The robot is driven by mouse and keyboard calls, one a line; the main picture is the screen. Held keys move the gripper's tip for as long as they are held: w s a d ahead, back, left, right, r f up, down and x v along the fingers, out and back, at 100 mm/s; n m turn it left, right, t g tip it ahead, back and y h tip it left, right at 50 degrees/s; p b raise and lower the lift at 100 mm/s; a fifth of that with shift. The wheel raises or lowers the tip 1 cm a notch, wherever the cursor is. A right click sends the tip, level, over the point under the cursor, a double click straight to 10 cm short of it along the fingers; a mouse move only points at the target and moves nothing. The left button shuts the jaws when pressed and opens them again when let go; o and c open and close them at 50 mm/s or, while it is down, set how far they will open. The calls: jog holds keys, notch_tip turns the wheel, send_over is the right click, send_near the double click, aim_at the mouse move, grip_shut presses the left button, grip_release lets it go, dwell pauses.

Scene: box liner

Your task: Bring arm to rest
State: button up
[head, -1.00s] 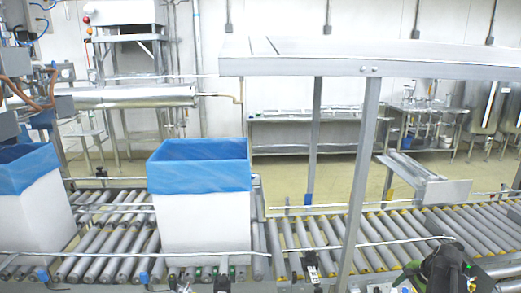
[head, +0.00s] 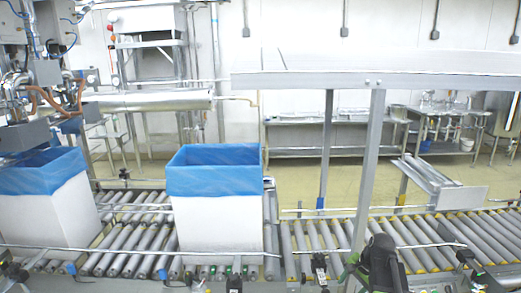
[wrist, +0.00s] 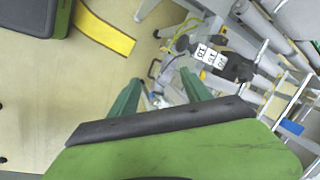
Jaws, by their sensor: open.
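My gripper (wrist: 160,88) shows in the wrist view as two green fingers, spread apart with nothing between them. It points toward the floor and the conveyor's metal legs. In the head view my dark arm (head: 382,266) with a little green stands at the bottom, right of centre, in front of the roller conveyor. The fingertips cannot be made out there.
A roller conveyor (head: 310,238) runs across the head view. A white box with a blue liner (head: 217,222) stands on it, with another lined box (head: 50,208) at left. A metal post (head: 368,165) rises close behind my arm. Yellow floor tape (wrist: 105,32) lies below.

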jog(key=s+a+r+n+g+p, duration=0.1)
jog(key=s+a+r+n, duration=0.15)
jog(key=a, duration=0.55)
jog(key=s+a+r+n+p, duration=0.1)
jog(key=s+a+n+p, duration=0.15)
jog(key=a, duration=0.55)
jog(key=s+n, duration=0.1)
jog(key=n, duration=0.1)
jog(key=s+r+n+g+h, duration=0.1)
jog(key=s+n, duration=0.1)
jog(key=s+a+n+h, duration=0.1)
jog(key=n, duration=0.1)
jog(key=shift+s+r+g+b, duration=0.15)
jog(key=shift+s+g+b, duration=0.15)
jog(key=shift+b, duration=0.1)
